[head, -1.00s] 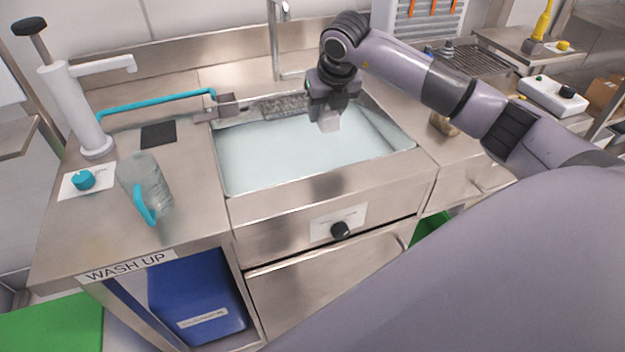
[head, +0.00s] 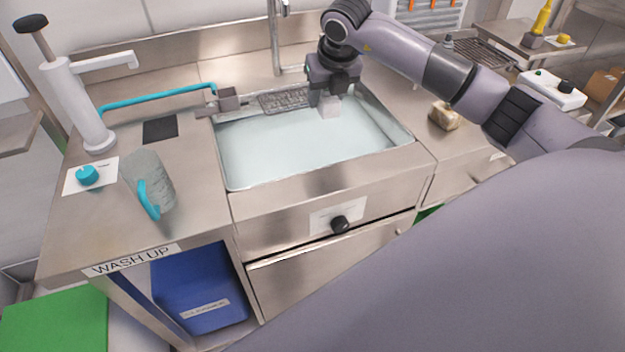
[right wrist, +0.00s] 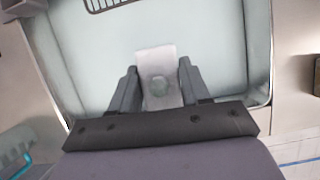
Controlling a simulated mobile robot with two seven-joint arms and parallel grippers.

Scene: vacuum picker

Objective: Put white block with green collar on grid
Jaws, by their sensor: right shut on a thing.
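My right gripper (head: 332,88) is shut on a white block (head: 329,107) over the back part of the water-filled sink. In the right wrist view the block (right wrist: 158,72) sits between the two fingers of the gripper (right wrist: 157,88), with a round bump on its face. I cannot make out a green collar on it. A wire grid (head: 282,99) lies along the back of the sink, just left of the block. A corner of that grid (right wrist: 105,4) shows at the top of the wrist view. My left gripper is not in view.
The sink (head: 290,150) is otherwise clear. A tall tap (head: 274,45) stands behind it. A glass jug (head: 150,180) with a blue handle and a white pump (head: 85,105) stand to the left. A tan block (head: 445,115) lies on the right counter.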

